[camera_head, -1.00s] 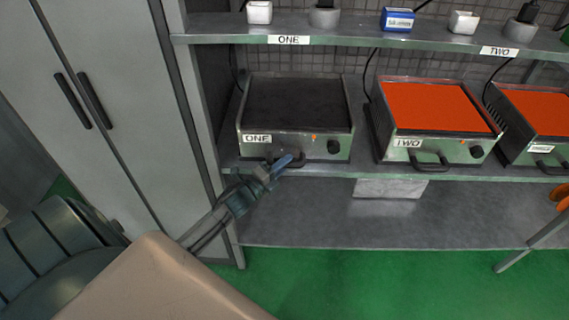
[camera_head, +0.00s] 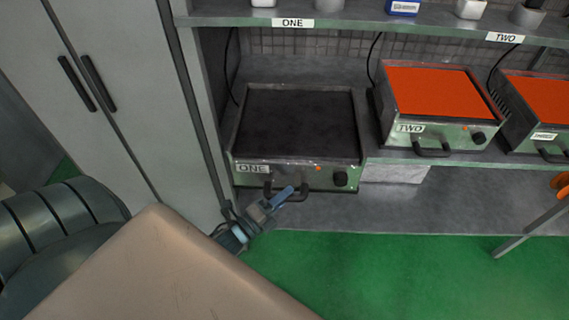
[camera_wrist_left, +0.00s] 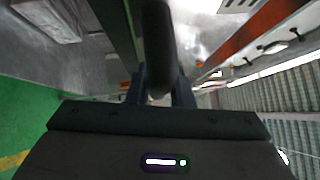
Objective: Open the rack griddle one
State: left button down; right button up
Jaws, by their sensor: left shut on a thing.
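In the left wrist view the dark handle bar (camera_wrist_left: 158,50) passes between the fingers. My right gripper is not in view.
Griddle TWO (camera_head: 432,98), with an orange-red top, stands to the right on the shelf, with another similar griddle (camera_head: 540,100) beyond it. A grey cabinet (camera_head: 120,90) stands close on the left. An upper shelf (camera_head: 420,22) runs above. Green floor (camera_head: 390,265) lies in front.

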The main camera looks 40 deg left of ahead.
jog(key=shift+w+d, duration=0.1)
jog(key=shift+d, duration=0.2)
pick_arm(q)
jog(key=c, duration=1.4)
grip_release()
jog(key=shift+o, duration=0.5)
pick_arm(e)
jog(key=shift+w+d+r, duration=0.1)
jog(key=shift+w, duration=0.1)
pick_arm(q)
jog(key=shift+s+f, duration=0.15)
jog(key=shift+s, duration=0.2)
jog(key=b+v, duration=0.1)
jog(key=v, duration=0.9)
jog(key=shift+b, duration=0.4)
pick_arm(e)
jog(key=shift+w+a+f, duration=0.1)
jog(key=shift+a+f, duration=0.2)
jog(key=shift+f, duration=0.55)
pick_arm(q)
jog(key=shift+a, duration=0.1)
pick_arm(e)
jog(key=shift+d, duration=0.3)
